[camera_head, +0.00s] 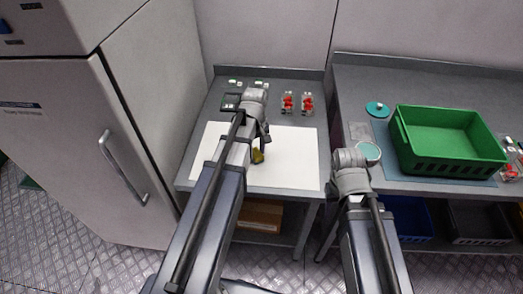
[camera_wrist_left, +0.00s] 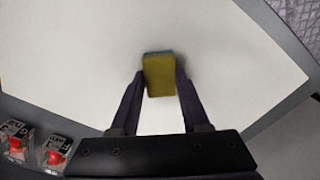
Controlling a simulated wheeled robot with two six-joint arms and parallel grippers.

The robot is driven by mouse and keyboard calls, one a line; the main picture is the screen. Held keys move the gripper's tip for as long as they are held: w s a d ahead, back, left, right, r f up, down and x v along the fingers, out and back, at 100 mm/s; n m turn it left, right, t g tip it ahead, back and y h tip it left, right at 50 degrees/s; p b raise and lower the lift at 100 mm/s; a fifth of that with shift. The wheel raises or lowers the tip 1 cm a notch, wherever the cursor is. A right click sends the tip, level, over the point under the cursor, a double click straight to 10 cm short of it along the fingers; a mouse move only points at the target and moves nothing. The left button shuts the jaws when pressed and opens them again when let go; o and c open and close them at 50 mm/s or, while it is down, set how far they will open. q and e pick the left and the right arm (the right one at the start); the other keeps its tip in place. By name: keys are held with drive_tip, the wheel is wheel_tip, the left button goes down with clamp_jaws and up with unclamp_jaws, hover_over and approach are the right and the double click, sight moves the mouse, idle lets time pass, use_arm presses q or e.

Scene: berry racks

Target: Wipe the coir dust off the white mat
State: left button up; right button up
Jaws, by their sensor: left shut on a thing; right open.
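The white mat (camera_head: 290,160) lies flat on the left bench and fills much of the wrist view (camera_wrist_left: 70,55). I cannot make out coir dust on its visible parts; my left arm covers part of it in the head view. My left gripper (camera_head: 262,146) is over the mat, shut on a yellow sponge (camera_wrist_left: 158,75) with a green-blue edge. The sponge also shows in the head view (camera_head: 257,156). It is at or just above the mat; contact is unclear. My right gripper (camera_head: 352,162) is open by the right bench, its fingers mostly hidden behind the wrist.
Berry punnets (camera_head: 288,102) and small dark items stand behind the mat. A green crate (camera_head: 448,168) sits on a blue-grey mat on the right bench, near a teal disc (camera_head: 377,109). A tall cabinet (camera_head: 75,140) flanks the left bench. A gap separates the benches.

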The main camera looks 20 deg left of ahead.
use_arm(q)
drive_tip(key=shift+s+a, duration=0.2)
drive_tip(key=shift+a, duration=0.75)
drive_tip(key=shift+s+a, duration=0.25)
drive_tip(key=shift+a, duration=0.7)
drive_tip(key=shift+s+a, duration=0.25)
drive_tip(key=shift+a, duration=0.65)
drive_tip(key=shift+a, duration=0.1)
drive_tip(key=shift+w+d, duration=0.3)
drive_tip(key=shift+d, duration=0.75)
drive_tip(key=shift+w+d, duration=0.25)
drive_tip(key=shift+d, duration=0.75)
drive_tip(key=shift+w+d+f, duration=0.1)
drive_tip(key=shift+w+d, duration=0.15)
drive_tip(key=shift+d, duration=0.75)
drive_tip(key=shift+w+d, duration=0.2)
drive_tip(key=shift+d, duration=0.75)
